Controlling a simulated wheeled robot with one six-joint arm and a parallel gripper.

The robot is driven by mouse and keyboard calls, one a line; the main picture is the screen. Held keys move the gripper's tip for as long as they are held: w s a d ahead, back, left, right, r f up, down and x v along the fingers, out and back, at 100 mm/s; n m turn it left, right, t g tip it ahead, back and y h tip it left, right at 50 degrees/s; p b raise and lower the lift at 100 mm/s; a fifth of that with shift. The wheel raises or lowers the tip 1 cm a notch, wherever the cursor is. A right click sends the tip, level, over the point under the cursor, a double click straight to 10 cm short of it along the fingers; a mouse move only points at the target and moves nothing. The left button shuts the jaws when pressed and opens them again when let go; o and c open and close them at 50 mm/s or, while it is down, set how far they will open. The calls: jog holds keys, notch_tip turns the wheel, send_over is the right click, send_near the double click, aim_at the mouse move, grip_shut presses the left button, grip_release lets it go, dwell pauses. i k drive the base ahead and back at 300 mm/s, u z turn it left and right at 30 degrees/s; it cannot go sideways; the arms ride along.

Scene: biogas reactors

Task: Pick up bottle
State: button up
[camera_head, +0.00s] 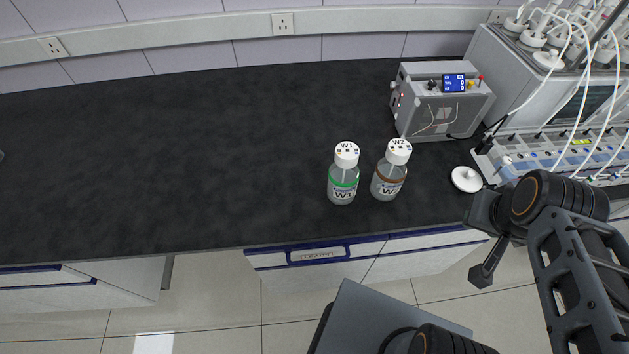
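Two clear bottles with white caps stand upright on the black bench. Bottle W1 (342,184) has a green band and a label reading W1. Bottle W2 (388,182) has a brown band and stands just to its right. My gripper (484,274) is at the lower right, beyond the bench's front edge, pointing down and apart from both bottles. Its fingers are dark and overlap in this view, so I cannot tell whether it is open or shut. Nothing shows in it.
A grey instrument (440,102) with a small blue screen stands behind the bottles. A white round lid (466,179) lies to their right. A reactor unit (545,75) with tubes fills the right back. The bench's left side (170,160) is clear.

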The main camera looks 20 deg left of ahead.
aim_at(342, 185)
jog(key=z, duration=1.5)
jog(key=k, duration=1.25)
jog(key=u, duration=2.25)
jog(key=i, duration=0.5)
